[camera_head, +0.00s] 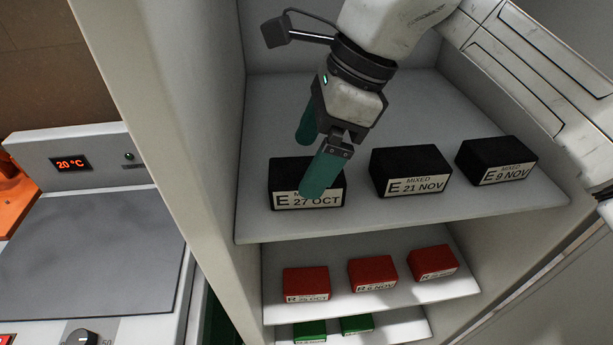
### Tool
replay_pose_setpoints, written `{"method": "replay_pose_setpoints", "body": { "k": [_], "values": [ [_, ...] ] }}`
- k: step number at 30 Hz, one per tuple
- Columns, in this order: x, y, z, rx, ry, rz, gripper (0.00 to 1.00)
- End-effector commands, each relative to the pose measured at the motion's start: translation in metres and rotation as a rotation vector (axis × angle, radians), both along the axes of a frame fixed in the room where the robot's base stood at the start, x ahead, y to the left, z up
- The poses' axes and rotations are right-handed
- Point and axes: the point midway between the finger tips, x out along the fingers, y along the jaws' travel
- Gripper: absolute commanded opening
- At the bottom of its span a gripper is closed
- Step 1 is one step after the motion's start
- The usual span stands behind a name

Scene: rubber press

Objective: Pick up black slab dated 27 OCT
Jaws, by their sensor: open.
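The black slab dated 27 OCT (284,178) sits at the left of the upper shelf, its white label facing front. My gripper (312,160) is over this slab, its two green fingers apart. The near finger hangs in front of the slab's middle and hides part of its top and label. The far finger ends behind the slab's top edge in the picture. Whether either finger touches the slab, I cannot tell. Nothing is visibly held.
Two more black slabs, dated 21 NOV (408,170) and 9 NOV (497,160), stand to the right on the upper shelf (400,215). Red slabs (373,272) and green slabs (357,324) lie on lower shelves. The cabinet's left wall (190,150) is close. A machine (90,250) reading 20 °C stands left.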

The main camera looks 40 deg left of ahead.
Motion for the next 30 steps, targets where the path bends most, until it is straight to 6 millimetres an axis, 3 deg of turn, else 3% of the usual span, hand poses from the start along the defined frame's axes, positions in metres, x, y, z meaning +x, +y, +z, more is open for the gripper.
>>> {"method": "replay_pose_setpoints", "body": {
  "k": [9, 30],
  "values": [
    [-0.012, 0.010, -0.036, 0.000, 0.002, 0.002, 0.96],
    [-0.012, 0.011, -0.043, -0.001, -0.001, 0.000, 0.96]
  ]
}}
